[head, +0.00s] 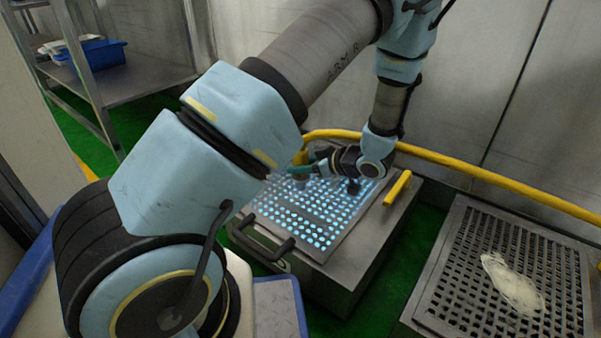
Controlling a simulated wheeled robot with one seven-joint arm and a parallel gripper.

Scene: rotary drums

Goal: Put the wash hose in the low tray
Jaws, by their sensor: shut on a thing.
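A yellow hose (480,172) runs along the wall from the right and curves down behind my arm to a yellow end (301,157). A green piece (302,170) sits just below that end. My gripper (318,166) is shut at this yellow and green end, which I take to be the wash hose; the fingertips are small and partly hidden by my arm. The gripper is above a low metal box with a perforated top lit pale blue (306,222). I cannot tell for sure whether this box or the grated unit (450,275) at right is the low tray.
The box has a black handle (262,240) at its front left and a yellow bar (397,188) at its right. A whitish crumpled thing (512,283) lies on the right grate. A metal shelf with a blue bin (100,54) stands at the back left. Green floor shows between.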

